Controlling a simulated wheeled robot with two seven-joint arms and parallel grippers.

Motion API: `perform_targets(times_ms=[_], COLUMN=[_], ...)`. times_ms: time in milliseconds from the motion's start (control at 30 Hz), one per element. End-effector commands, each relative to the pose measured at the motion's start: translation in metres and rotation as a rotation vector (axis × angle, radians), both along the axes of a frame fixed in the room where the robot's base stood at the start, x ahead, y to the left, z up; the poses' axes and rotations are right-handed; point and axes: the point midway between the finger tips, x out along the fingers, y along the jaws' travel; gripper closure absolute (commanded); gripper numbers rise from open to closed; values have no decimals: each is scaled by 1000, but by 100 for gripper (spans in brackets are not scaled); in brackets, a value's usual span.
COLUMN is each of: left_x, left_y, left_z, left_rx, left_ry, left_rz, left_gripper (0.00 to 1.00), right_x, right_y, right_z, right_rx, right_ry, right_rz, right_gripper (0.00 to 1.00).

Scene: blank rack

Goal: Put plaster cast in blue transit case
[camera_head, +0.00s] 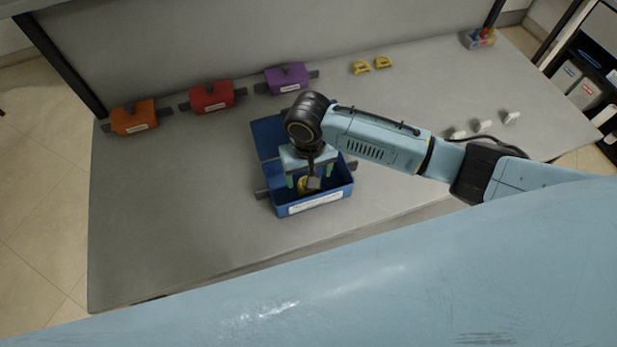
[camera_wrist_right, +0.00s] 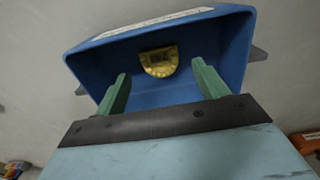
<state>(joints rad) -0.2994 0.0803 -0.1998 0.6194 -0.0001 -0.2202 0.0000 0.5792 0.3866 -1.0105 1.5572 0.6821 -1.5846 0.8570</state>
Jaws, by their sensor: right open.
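The blue transit case (camera_head: 318,203) stands open on the grey table, with its lid folded back and a white label on its front. A yellow arch-shaped cast (camera_wrist_right: 159,62) lies inside it on the floor, seen in the wrist view. In the head view the cast (camera_head: 302,185) is partly hidden by my right gripper (camera_head: 310,182). That gripper is over the case, pointing down into it. In the wrist view my right gripper (camera_wrist_right: 160,78) has its green fingers spread wide, with nothing between them touching. My left gripper is not in view.
Closed orange (camera_head: 134,118), red (camera_head: 212,97) and purple (camera_head: 287,79) cases line the back. Two yellow casts (camera_head: 371,65) lie behind, and several white pieces (camera_head: 484,126) lie at right. A small bin (camera_head: 480,39) stands at the far corner. The table's left front is clear.

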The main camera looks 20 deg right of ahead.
Motion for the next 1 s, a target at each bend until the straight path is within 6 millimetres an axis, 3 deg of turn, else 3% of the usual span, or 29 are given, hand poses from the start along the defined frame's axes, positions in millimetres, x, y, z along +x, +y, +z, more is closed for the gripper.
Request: perform_targets(times_ms=[200, 400, 1000], left_x=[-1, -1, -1], left_y=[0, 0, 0], left_z=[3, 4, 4], left_rx=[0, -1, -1], left_ry=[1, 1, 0], left_rz=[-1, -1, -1], left_gripper=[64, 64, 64], right_x=[1, 1, 0], right_y=[1, 1, 0], right_z=[49, 77, 84], right_rx=[2, 2, 0], right_ry=[-3, -1, 0], right_rz=[1, 1, 0], right_gripper=[28, 28, 28])
